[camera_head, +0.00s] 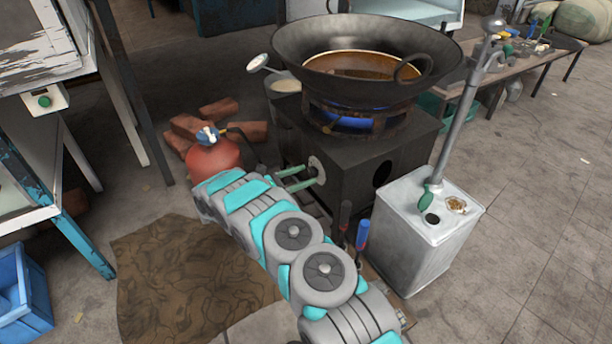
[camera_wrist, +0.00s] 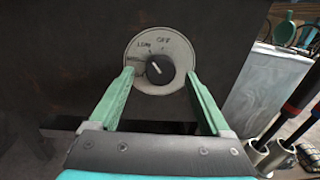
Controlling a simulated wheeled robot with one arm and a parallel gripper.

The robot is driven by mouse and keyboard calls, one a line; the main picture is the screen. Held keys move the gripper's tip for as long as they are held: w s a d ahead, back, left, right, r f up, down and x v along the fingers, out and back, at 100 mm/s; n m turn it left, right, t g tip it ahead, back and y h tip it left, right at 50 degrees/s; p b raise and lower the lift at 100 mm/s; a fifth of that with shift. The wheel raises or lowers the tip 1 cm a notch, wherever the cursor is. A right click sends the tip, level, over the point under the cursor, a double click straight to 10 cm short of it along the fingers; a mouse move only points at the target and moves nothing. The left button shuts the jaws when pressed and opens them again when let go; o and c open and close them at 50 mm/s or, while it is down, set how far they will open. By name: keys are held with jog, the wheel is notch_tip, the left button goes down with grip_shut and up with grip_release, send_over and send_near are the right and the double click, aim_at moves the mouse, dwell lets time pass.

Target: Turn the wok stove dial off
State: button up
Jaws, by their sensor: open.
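The wok stove (camera_head: 345,165) is a dark box with a large black wok (camera_head: 365,55) on its burner, and a blue flame (camera_head: 350,120) shows under the wok. The stove dial (camera_wrist: 158,69) is a black knob on a round pale plate with lettering, including OFF and LOW. Its white pointer mark leans to the upper left, to the left of OFF. The dial plate also shows in the head view (camera_head: 317,169). My gripper (camera_wrist: 158,88) is open, with its two green fingers on either side of the knob and no clear contact. It also shows in the head view (camera_head: 299,178).
A red gas cylinder (camera_head: 213,158) and bricks (camera_head: 218,118) stand left of the stove. A metal can (camera_head: 425,235) stands right of it, with red and blue handled tools (camera_head: 362,235) nearby. A brown mat (camera_head: 185,275) covers the floor at left.

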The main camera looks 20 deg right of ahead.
jog(key=shift+d, duration=0.65)
grip_shut()
